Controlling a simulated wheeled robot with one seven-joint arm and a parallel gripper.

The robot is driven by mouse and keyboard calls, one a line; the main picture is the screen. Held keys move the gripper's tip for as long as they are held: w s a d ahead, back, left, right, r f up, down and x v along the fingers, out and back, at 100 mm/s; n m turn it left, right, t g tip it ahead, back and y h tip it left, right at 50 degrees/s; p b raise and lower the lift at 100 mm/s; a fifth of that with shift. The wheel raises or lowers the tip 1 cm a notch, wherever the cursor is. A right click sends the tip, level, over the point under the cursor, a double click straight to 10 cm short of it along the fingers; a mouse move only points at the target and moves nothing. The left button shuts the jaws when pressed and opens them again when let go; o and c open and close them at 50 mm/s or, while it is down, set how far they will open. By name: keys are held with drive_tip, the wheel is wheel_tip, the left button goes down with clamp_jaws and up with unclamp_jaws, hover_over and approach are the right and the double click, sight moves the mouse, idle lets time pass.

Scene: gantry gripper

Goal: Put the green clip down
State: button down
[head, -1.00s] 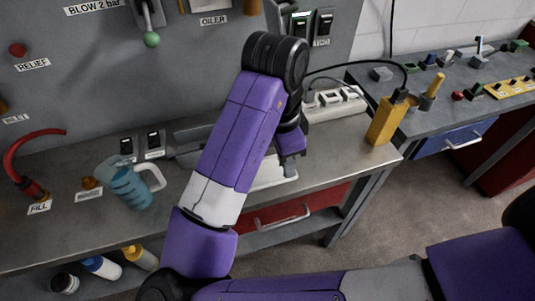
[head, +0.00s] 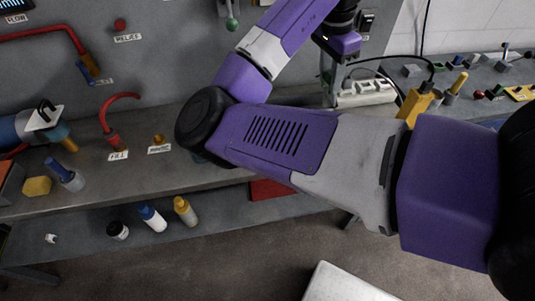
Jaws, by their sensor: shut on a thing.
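My gripper (head: 335,82) shows small at the top right of the head view, below my purple wrist, over the back of the bench. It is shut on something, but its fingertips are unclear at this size. I cannot make out the green clip itself between the fingers. My forearm and elbow cover much of the middle of the view.
The grey bench (head: 75,170) carries a yellow block (head: 37,186), a blue-topped grey piece (head: 65,174) and a red hose (head: 108,115). Several bottles stand on the shelf below. A white power strip (head: 365,93) and a yellow box (head: 415,102) lie to the right.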

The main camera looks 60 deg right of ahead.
drive_tip(key=shift+w+a+f+n, duration=0.1)
drive_tip(key=shift+w+a+n, duration=0.45)
drive_tip(key=shift+n, duration=0.15)
drive_tip(key=shift+f, duration=0.2)
wheel_tip(320, 180, down, 20)
drive_tip(key=shift+r, duration=0.2)
drive_tip(key=shift+f, duration=0.15)
drive_tip(key=c, duration=1.3)
unclamp_jaws()
drive_tip(key=shift+c, duration=0.2)
wheel_tip(320, 180, up, 12)
drive_tip(key=a, duration=0.1)
drive_tip(key=shift+w+a+b, duration=0.2)
drive_tip(key=shift+w+b, duration=0.15)
drive_tip(key=shift+b, duration=0.05)
